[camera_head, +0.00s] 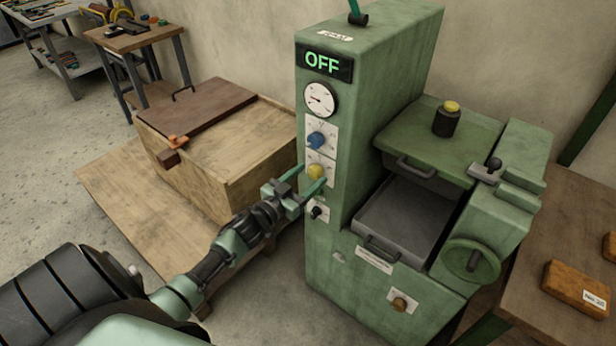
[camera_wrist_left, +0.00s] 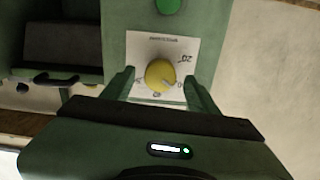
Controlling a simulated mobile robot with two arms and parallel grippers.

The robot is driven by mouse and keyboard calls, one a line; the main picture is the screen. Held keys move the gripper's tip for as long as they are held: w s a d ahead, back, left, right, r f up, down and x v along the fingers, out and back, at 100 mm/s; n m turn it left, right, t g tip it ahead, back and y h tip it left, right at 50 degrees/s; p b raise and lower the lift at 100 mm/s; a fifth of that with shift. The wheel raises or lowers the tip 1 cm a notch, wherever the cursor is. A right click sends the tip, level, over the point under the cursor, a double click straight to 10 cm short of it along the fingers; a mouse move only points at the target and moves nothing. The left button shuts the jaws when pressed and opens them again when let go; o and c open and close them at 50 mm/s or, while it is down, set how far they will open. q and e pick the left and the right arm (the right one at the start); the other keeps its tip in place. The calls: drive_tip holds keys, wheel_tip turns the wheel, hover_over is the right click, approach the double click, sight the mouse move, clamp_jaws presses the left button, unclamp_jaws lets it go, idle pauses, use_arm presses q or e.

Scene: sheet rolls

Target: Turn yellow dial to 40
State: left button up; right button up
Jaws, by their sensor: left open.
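The yellow dial (camera_head: 316,171) is on a white scale plate on the front of the green machine (camera_head: 345,120), below a blue dial (camera_head: 317,139). In the left wrist view the yellow dial (camera_wrist_left: 160,75) sits between my fingers, with a pale mark toward its lower right. A 20 shows upside down at the upper right of the plate (camera_wrist_left: 186,48); the other numbers are partly covered or unclear. My left gripper (camera_head: 309,179) is open, one finger on each side of the dial; it also shows in the left wrist view (camera_wrist_left: 160,88). Contact cannot be told. My right gripper is out of view.
The machine's display (camera_head: 324,63) reads OFF, above a round gauge (camera_head: 320,98). A small black switch (camera_head: 318,212) is below the yellow dial. A wooden crate (camera_head: 235,145) stands close at the left. A tray and a handwheel (camera_head: 471,261) are at the right.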

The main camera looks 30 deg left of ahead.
use_arm(q)
clamp_jaws()
drive_tip(key=shift+m, duration=0.5)
drive_tip(key=m, duration=0.4)
drive_tip(key=shift+m+b, duration=0.35)
drive_tip(key=shift+m, duration=0.05)
drive_tip(key=m+b, duration=0.1)
drive_tip(key=m, duration=0.5)
drive_tip(key=shift+d+f, duration=0.1)
